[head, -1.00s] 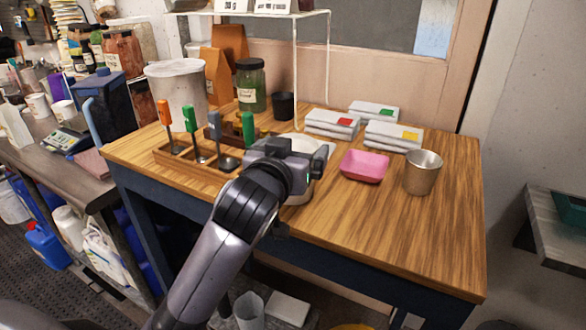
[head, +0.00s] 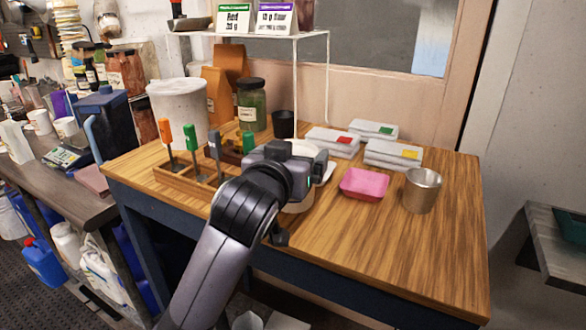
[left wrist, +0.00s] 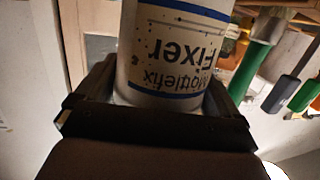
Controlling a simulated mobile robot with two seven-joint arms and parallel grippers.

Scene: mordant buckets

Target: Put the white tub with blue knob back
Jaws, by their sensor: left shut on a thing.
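A white tub (head: 299,206) is largely hidden behind my left gripper (head: 300,172) near the table's front edge in the head view. In the left wrist view the tub (left wrist: 178,50) has blue bands and an upside-down "Mottlefix Fixer" label. It sits between the two fingers of my left gripper (left wrist: 165,100), which is shut on it. No blue knob can be made out. Whether the tub touches the table is hidden. My right gripper is not in view.
A wooden rack (head: 190,190) with several coloured-handled scoops stands close left of the tub. A pink tray (head: 364,184) and metal cup (head: 421,190) are to the right. White packs (head: 393,154) and a wire shelf (head: 328,85) stand behind. The table's right front (head: 400,255) is clear.

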